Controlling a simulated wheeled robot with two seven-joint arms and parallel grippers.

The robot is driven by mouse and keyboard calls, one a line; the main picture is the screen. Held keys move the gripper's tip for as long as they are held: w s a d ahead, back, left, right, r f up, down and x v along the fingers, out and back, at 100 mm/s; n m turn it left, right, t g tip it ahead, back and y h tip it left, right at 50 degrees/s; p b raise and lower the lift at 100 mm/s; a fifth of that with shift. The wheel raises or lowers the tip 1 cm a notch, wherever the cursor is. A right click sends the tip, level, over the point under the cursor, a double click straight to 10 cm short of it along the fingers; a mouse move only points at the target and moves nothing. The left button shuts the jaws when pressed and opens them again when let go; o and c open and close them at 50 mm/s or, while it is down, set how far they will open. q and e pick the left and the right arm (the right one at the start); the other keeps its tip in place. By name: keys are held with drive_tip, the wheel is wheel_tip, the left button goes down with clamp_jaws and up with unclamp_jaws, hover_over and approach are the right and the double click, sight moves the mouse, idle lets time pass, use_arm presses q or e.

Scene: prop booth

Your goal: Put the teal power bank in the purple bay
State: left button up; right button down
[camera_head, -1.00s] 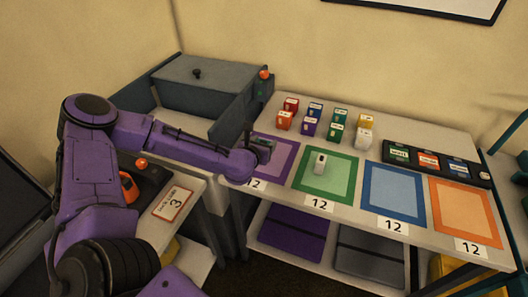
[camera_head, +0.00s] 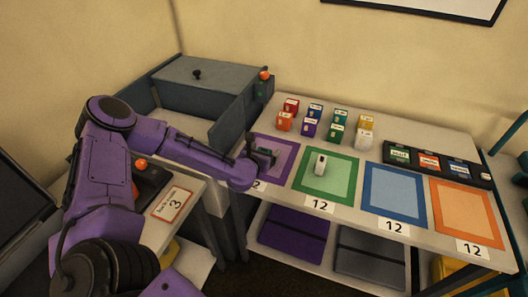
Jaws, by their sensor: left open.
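Two small teal-green boxes stand among the coloured boxes at the back of the table, one in the back row (camera_head: 341,117) and one in the front row (camera_head: 336,131). I cannot tell which is the teal power bank. The purple bay (camera_head: 289,148) is the leftmost coloured square. My left gripper (camera_head: 266,156) is open above the purple bay and hides part of it. I see nothing between its fingers. My right gripper is not in view.
A white upright item (camera_head: 320,164) stands in the green bay (camera_head: 338,184). The blue bay (camera_head: 393,192) and orange bay (camera_head: 466,213) look empty. A black tray (camera_head: 438,164) with labelled items lies at the back right. A grey lidded box (camera_head: 208,85) stands behind my left arm.

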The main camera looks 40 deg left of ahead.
use_arm(q)
drive_tip(key=shift+r, duration=0.15)
drive_tip(key=v, duration=1.1)
drive_tip(key=shift+s+r+p, duration=0.15)
drive_tip(key=shift+s+p, duration=0.1)
drive_tip(key=shift+p, duration=0.1)
drive_tip(key=shift+s+d, duration=0.2)
drive_tip(key=shift+s, duration=0.05)
drive_tip(key=s+d+f+m+g, duration=0.1)
drive_tip(key=f+m, duration=0.1)
drive_tip(key=m, duration=0.1)
drive_tip(key=s+d+f+m+g+h, duration=0.1)
drive_tip(key=s+d+f+m, duration=0.1)
drive_tip(key=f+m, duration=0.1)
drive_tip(key=s+d+f+m+h, duration=0.1)
drive_tip(key=s+d+f+m, duration=0.1)
drive_tip(key=f, duration=0.1)
drive_tip(key=shift+f+m+g, duration=0.1)
drive_tip(key=shift+m+g, duration=0.3)
drive_tip(key=s+f+m+g+y, duration=0.1)
drive_tip(key=s+f+m+g, duration=0.2)
drive_tip(key=s+f+m, duration=0.3)
drive_tip(key=s+a+f+m+g+y, duration=0.1)
drive_tip(key=s+f+m+g, duration=0.3)
drive_tip(key=s+m, duration=1)
drive_tip(key=shift+s+f+m+b, duration=0.2)
drive_tip(key=shift+f+m+b, duration=0.15)
drive_tip(key=shift+f+m, duration=1.25)
drive_tip(key=shift+a, duration=0.15)
